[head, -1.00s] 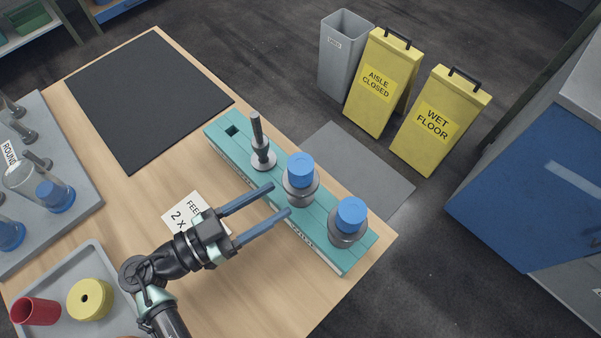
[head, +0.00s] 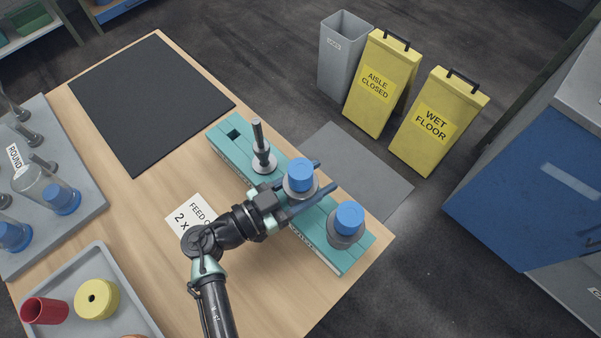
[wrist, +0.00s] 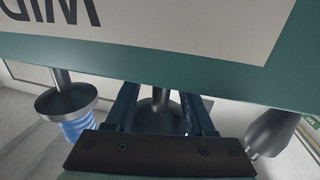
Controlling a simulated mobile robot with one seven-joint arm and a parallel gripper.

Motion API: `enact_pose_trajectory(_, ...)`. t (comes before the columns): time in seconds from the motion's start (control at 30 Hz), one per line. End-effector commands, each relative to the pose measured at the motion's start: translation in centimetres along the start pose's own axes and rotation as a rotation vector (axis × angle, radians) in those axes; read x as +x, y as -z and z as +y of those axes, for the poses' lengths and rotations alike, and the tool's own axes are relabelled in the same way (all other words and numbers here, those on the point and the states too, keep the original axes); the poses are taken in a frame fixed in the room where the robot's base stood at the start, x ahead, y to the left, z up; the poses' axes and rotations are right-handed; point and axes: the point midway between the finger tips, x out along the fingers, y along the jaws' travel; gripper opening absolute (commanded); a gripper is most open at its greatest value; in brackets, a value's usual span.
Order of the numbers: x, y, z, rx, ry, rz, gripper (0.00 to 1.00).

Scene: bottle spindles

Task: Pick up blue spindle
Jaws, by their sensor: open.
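Two blue-topped spindles with grey flanges stand upright in the teal rack (head: 232,164). The middle blue spindle (head: 301,175) has my open gripper (head: 326,175) around it, one finger on each side. In the wrist view its grey base (wrist: 158,118) lies between the fingers (wrist: 157,104); I cannot tell whether they touch it. The other blue spindle (head: 348,219) stands at the rack's right end, outside the fingers; a blue-ended spindle also shows at left in the wrist view (wrist: 75,126). A thin grey spindle (head: 260,145) stands toward the rack's left end.
A grey tray (head: 130,306) holds a red cup (head: 45,311) and yellow ring (head: 97,300). A grey board (head: 88,205) with clear and blue parts is at left. A black mat (head: 150,100) lies bare behind.

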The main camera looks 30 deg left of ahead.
Motion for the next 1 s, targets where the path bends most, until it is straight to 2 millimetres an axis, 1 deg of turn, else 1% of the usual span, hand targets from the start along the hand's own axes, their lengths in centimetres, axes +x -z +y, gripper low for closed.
enact_pose_trajectory(0.03,-0.02,0.00,0.00,0.000,0.000,0.000,0.51)
enact_pose_trajectory(0.17,-0.04,0.00,0.00,0.000,0.000,0.000,0.27)
enact_pose_trajectory(0.2,-0.04,0.00,0.00,0.000,0.000,0.000,0.20)
enact_pose_trajectory(0.27,-0.05,0.00,0.00,0.000,0.000,0.000,0.09)
enact_pose_trajectory(0.3,-0.05,0.01,0.00,0.000,0.000,0.000,0.02)
enact_pose_trajectory(0.33,-0.05,0.02,0.00,0.000,0.000,0.000,0.00)
enact_pose_trajectory(1.0,-0.05,0.15,-0.04,0.002,0.000,0.003,0.00)
